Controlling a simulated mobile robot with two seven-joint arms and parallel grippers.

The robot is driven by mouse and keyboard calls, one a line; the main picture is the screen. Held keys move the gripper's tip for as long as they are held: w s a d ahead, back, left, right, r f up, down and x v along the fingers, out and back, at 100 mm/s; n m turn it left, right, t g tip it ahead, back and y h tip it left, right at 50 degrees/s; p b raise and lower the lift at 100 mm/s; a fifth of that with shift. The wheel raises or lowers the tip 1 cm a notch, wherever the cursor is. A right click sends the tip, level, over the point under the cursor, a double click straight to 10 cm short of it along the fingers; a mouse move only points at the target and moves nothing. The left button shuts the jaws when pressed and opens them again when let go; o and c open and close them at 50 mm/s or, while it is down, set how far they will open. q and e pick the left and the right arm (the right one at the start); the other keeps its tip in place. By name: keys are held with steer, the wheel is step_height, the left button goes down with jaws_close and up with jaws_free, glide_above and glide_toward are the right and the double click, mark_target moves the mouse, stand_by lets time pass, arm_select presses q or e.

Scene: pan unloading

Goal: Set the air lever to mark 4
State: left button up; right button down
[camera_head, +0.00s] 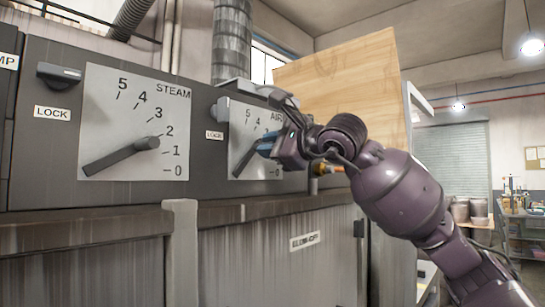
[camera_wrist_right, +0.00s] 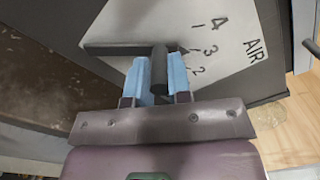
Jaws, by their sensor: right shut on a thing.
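The AIR plate (camera_head: 240,140) is a pale scale with numbers, fixed on the dark panel at the centre of the head view. Its dark air lever (camera_head: 243,165) slants up and right from the plate's lower left. In the wrist view the lever (camera_wrist_right: 115,49) points roughly toward the 3, with the 4 one mark away. My right gripper (camera_wrist_right: 160,78) has its blue fingers on either side of the lever's upright dark knob (camera_wrist_right: 160,72), shut on it. In the head view my right gripper (camera_head: 268,146) covers the lever's end and some numbers. My left gripper is out of view.
A STEAM plate (camera_head: 110,105) with its own lever (camera_head: 120,158) is at the left, between the LOCK knob (camera_head: 58,74) and the AIR plate. A ledge (camera_head: 100,232) runs below both plates. A wooden board (camera_head: 345,85) stands behind my right arm.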

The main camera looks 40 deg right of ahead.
steer(key=shift+a+r+n, duration=0.45)
steer(key=shift+a+n, duration=0.2)
steer(key=shift+n, duration=0.55)
steer(key=shift+s, duration=0.1)
steer(key=c, duration=1.1)
jaws_free()
steer(key=shift+o, duration=0.2)
steer(key=s+b, duration=0.4)
steer(key=s, duration=0.6)
steer(key=shift+s+d, duration=0.4)
steer(key=shift+d, duration=0.05)
